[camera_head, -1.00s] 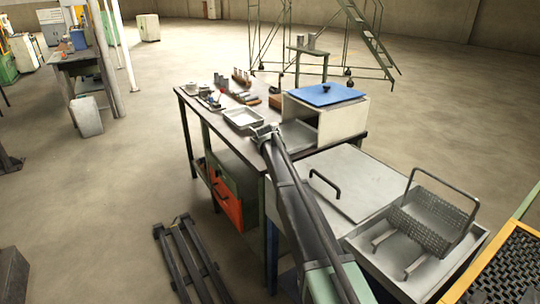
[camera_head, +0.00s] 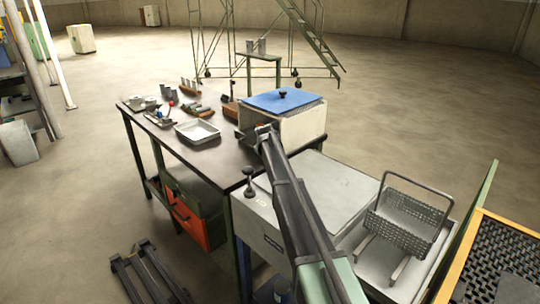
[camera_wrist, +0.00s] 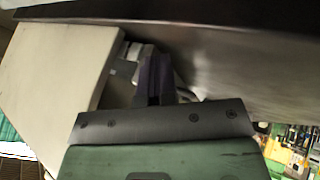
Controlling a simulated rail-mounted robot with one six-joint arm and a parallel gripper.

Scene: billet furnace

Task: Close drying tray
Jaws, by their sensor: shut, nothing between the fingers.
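A cream box (camera_head: 300,127) with a blue lid (camera_head: 283,101) and black knob stands at the right end of the dark workbench; it looks like the housing of the drying tray. My gripper (camera_head: 263,130) is shut at the left front of this box, and the arm covers much of its opening. I cannot tell how far the tray is in. In the wrist view my dark fingers (camera_wrist: 153,80) are together beside a pale panel (camera_wrist: 55,75), with a small light metal part by their tips. I cannot tell whether they touch it.
A shallow metal tray (camera_head: 197,131) lies on the workbench (camera_head: 180,153) left of the gripper, with small tools behind it. A grey lidded unit (camera_head: 325,188) and a wire basket (camera_head: 408,222) on a sink-like pan are at the right. An orange drawer (camera_head: 187,221) is below.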

